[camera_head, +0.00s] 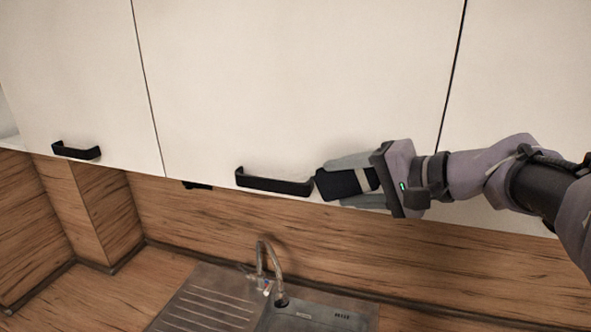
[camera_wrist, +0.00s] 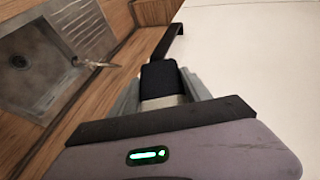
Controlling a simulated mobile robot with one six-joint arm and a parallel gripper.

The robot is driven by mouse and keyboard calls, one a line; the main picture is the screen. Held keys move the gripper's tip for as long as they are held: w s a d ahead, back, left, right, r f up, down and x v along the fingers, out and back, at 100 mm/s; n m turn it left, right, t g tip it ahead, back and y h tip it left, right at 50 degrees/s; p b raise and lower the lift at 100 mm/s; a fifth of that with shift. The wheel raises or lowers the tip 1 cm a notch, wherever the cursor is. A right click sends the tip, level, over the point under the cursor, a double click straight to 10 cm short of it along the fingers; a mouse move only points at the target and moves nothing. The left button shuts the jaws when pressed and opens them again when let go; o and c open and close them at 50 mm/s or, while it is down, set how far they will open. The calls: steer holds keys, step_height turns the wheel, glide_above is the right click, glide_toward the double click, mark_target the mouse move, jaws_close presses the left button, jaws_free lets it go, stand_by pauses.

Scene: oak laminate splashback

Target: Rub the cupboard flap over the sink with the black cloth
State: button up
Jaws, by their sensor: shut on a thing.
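The white cupboard flap (camera_head: 300,85) over the sink hangs closed, with a black bar handle (camera_head: 273,182) near its lower edge. My gripper (camera_head: 345,183) is at the flap's lower edge, just right of the handle. It is shut on the black cloth (camera_head: 338,184), which also shows between the fingers in the wrist view (camera_wrist: 160,78). The cloth is close to the flap's face; I cannot tell whether it touches. The handle also shows beyond the cloth in the wrist view (camera_wrist: 167,45). The fingers hide part of the cloth.
The sink (camera_head: 315,317) with its tap (camera_head: 262,265) and ridged drainer (camera_head: 205,305) is below. A left cupboard door (camera_head: 75,70) with a black handle (camera_head: 76,151) and a right door (camera_head: 525,90) flank the flap. The wooden splashback (camera_head: 450,265) runs behind. The flap's upper face is clear.

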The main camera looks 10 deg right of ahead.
mark_target(370, 181)
steer(key=shift+w+d, duration=0.2)
steer(key=shift+w, duration=0.25)
steer(key=shift+w+d, duration=0.2)
steer(key=shift+w, duration=0.25)
steer(key=shift+s+d+b, duration=0.3)
steer(key=shift+s+d, duration=0.1)
steer(key=shift+d, duration=0.45)
steer(key=shift+s+d+b, duration=0.3)
steer(key=shift+s+d, duration=0.1)
steer(key=shift+d, duration=0.45)
steer(key=shift+w+a+b, duration=0.4)
steer(key=shift+a+b, duration=0.4)
steer(key=shift+b, duration=0.2)
steer(key=shift+w+a+b, duration=0.35)
steer(key=shift+a+b, duration=0.45)
steer(key=shift+b, duration=0.2)
steer(key=shift+w+a, duration=0.1)
steer(key=shift+a, duration=0.05)
steer(key=s+d+b, duration=0.1)
steer(key=s+d, duration=0.2)
steer(key=d, duration=0.3)
steer(key=shift+d, duration=0.4)
